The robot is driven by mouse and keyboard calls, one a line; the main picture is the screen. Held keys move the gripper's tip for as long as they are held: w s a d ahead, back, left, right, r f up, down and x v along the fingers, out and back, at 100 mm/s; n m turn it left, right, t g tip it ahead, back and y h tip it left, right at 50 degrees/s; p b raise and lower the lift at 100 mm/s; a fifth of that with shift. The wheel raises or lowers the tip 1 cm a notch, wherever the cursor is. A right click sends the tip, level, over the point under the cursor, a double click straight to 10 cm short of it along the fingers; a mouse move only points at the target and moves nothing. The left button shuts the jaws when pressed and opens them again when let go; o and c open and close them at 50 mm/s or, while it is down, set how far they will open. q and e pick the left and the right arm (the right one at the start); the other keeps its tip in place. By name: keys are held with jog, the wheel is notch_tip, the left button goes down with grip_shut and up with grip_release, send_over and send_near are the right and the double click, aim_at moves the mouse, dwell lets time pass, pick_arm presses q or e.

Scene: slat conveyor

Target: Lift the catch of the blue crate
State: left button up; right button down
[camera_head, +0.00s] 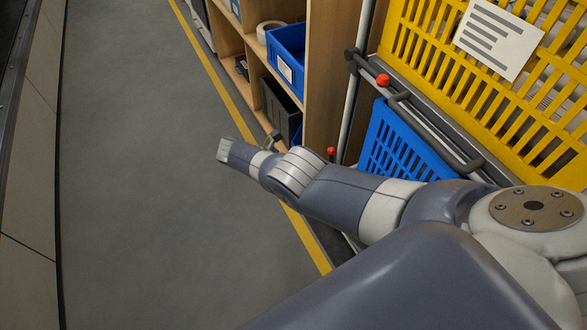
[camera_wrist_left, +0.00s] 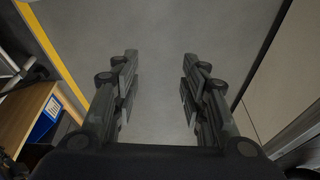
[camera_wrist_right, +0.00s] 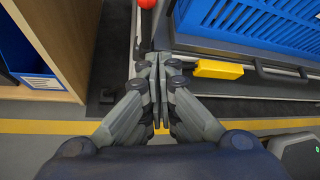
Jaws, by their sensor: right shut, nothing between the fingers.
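The blue crate (camera_head: 400,145) sits low on a trolley in the head view, under a yellow crate, partly hidden by my arm. In the right wrist view the slatted blue crate (camera_wrist_right: 255,22) fills the top right. A short yellow bar (camera_wrist_right: 218,69) lies along the dark rail below it; I cannot tell whether it is the catch. My right gripper (camera_wrist_right: 155,72) is shut and empty, left of the yellow bar and apart from it. My left gripper (camera_wrist_left: 158,75) is open and empty above bare grey floor. Neither gripper's fingers show clearly in the head view.
The yellow crate (camera_head: 425,45) with a paper label stands above the blue crate. A wooden shelf (camera_head: 335,75) with a blue bin (camera_head: 286,62) stands left of the trolley. A red knob (camera_head: 383,80) tops a trolley fitting. The grey floor (camera_head: 140,170) at left is clear.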

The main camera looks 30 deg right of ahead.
pick_arm(q)
jog(key=shift+s+a+r+b, duration=0.1)
jog(key=shift+s+r+b, duration=0.4)
jog(key=shift+r+b, duration=0.55)
pick_arm(e)
jog(key=shift+w+a+r, duration=0.15)
jog(key=shift+w+a, duration=0.3)
jog(key=shift+a, duration=0.1)
jog(key=shift+w+a+r, duration=0.15)
jog(key=shift+w+a, duration=0.25)
jog(key=shift+a, duration=0.15)
pick_arm(q)
jog(key=shift+f, duration=0.2)
